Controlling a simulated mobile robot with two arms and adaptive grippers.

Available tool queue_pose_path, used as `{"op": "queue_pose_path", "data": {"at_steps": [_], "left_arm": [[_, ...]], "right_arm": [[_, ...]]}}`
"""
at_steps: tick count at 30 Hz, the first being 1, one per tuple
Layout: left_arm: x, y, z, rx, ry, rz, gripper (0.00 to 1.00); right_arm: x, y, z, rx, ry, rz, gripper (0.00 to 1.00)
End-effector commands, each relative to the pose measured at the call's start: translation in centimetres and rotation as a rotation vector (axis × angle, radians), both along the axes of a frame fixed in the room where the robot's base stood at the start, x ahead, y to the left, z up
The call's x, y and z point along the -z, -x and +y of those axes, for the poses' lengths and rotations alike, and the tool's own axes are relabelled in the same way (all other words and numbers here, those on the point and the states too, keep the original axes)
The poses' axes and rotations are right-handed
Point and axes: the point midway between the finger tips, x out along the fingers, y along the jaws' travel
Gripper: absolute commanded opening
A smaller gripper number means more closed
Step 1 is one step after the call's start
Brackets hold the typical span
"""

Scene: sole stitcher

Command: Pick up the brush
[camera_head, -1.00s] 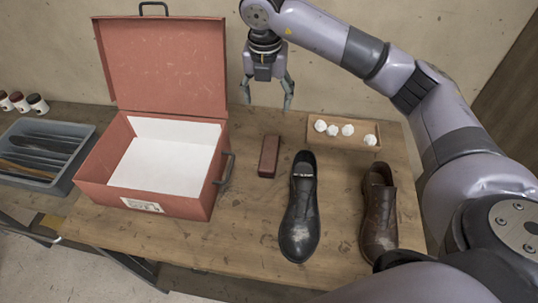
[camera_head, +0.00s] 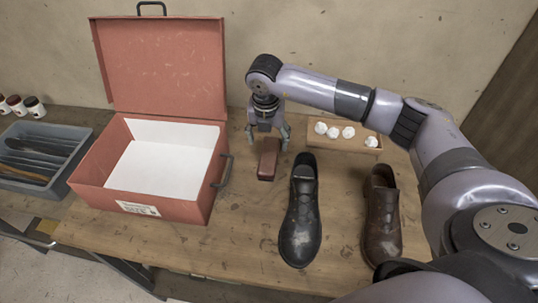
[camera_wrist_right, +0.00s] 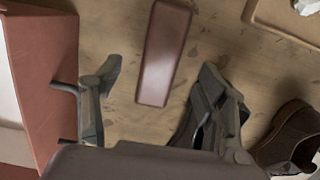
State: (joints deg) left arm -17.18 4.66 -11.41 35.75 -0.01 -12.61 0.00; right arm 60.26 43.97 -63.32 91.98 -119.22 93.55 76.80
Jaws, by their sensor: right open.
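The brush (camera_head: 267,165), a reddish-brown block, lies on the table between the red box and the black shoe. It also shows in the right wrist view (camera_wrist_right: 164,52), lying lengthwise between and beyond the two fingers. My right gripper (camera_head: 267,140) points down just above the far end of the brush, and its fingers are apart and empty. In the right wrist view my right gripper (camera_wrist_right: 160,105) shows open, one finger on each side of the brush's line. Contact with the brush is not visible. My left gripper is not in view.
An open red box (camera_head: 200,200) with a white lining stands left of the brush, its handle (camera_head: 223,170) jutting toward it. A black shoe (camera_head: 301,215) and a brown shoe (camera_head: 381,215) stand to the right. A wooden tray (camera_head: 345,142) with white lumps lies behind. A grey bin (camera_head: 75,150) is far left.

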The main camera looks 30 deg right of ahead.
Motion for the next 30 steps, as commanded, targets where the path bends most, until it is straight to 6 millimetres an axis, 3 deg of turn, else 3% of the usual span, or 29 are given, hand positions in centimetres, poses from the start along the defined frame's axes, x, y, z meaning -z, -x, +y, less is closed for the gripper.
{"op": "queue_pose_path", "data": {"at_steps": [8,13,18,26,30], "left_arm": [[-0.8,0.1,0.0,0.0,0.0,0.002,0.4],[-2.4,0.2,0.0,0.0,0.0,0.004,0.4],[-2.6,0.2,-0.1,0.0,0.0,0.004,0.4],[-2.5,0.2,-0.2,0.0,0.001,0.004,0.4],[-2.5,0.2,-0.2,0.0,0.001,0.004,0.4]], "right_arm": [[2.1,-0.1,-0.2,0.0,0.001,0.002,0.67],[4.4,0.4,-0.2,0.0,0.001,0.004,0.67],[6.5,0.1,-0.3,0.0,-0.001,0.0,0.67],[6.9,0.1,-0.3,0.0,-0.002,-0.001,0.67],[6.9,0.1,-0.3,0.0,-0.002,-0.001,0.58]]}}
